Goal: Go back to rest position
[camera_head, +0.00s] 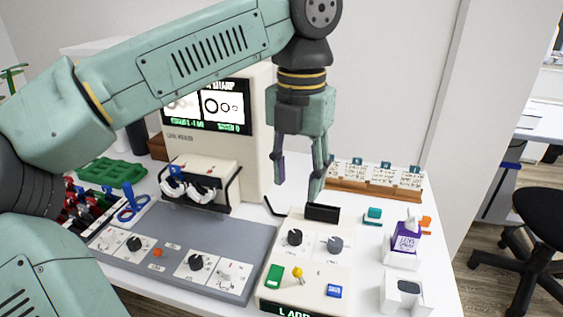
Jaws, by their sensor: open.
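My gripper (302,172) hangs pointing down from my green arm, which reaches across the upper left. Its two fingers are apart and nothing shows between them. The right fingertip appears just above a dark slot or holder (322,212) at the back of a cream control box (305,265); I cannot tell whether they touch. The box carries two dark knobs, a green button, a yellow joystick and a blue button. A cream eye-test machine (258,150) with a lit screen stands behind and left of the gripper, partly hidden by my arm.
A grey panel (150,240) with knobs lies front left. A green tray (112,172) and red and blue items sit at the left. A wooden card rack (375,190), a purple box (405,238) and a white holder (405,296) stand at the right. A black chair (525,230) is beyond the table.

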